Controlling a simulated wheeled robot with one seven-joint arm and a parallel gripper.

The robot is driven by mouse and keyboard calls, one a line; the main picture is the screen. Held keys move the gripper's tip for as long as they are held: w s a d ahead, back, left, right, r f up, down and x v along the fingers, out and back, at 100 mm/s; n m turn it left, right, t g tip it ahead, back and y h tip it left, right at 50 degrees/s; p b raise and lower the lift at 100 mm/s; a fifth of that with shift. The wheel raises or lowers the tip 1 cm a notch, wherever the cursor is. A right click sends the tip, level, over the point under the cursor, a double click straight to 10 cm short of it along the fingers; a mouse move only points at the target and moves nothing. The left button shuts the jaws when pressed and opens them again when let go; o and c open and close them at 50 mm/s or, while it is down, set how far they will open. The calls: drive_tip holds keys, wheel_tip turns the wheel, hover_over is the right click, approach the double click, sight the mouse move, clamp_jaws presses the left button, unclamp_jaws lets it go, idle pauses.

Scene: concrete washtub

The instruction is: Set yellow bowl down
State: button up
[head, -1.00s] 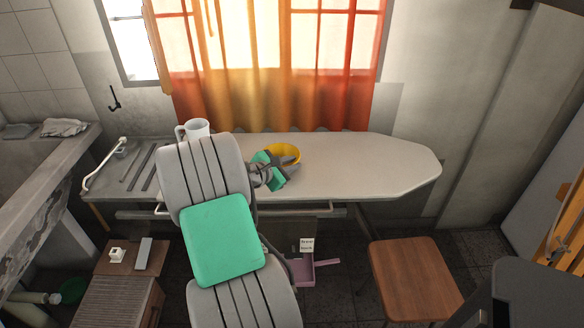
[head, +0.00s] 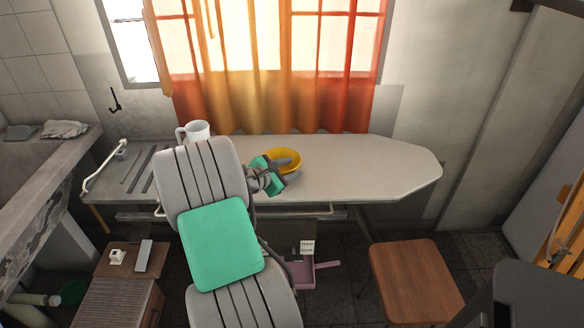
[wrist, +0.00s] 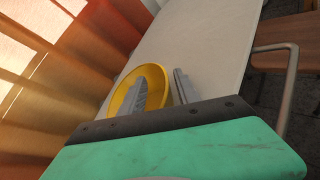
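The yellow bowl (head: 287,156) is at the ironing-board-shaped table (head: 370,170), near its middle. I cannot tell whether its base touches the surface. My gripper (head: 279,172) is at the bowl's near left side, partly covering it. In the wrist view the bowl (wrist: 155,75) lies between and behind the fingers of my gripper (wrist: 160,88). One finger reaches over the bowl's inside and the other is outside its rim. A gap shows between the fingers and the rim, so the gripper looks open around the bowl's wall. The lower part of the bowl is hidden.
A white mug (head: 196,131) stands on the table left of my arm. The table's right part is clear. A wooden stool (head: 415,280) stands in front at the right, and a pink dustpan (head: 300,276) lies on the floor below. An orange curtain (head: 290,80) hangs behind.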

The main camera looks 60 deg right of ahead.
drive_tip(key=p+v, duration=0.1)
drive_tip(key=v, duration=1)
drive_tip(key=w+a+f+m+t+y, duration=0.2)
drive_tip(key=w+a+m+t+y, duration=0.15)
drive_tip(key=a, duration=0.55)
drive_tip(key=w+a+f+m+t+y, duration=0.1)
drive_tip(key=w+a+m+t+y, duration=0.15)
drive_tip(key=w+a, duration=0.45)
drive_tip(key=s+a+m+y, duration=0.2)
drive_tip(key=s+a+y, duration=0.2)
drive_tip(key=a, duration=0.9)
drive_tip(key=s+a+m+y, duration=0.2)
drive_tip(key=s+a+y, duration=0.2)
drive_tip(key=a, duration=1)
wheel_tip(320, 180, up, 13)
drive_tip(key=w+p, duration=0.1)
drive_tip(key=p, duration=0.9)
drive_tip(key=shift+w+d+h, duration=0.3)
drive_tip(key=shift+d, duration=0.1)
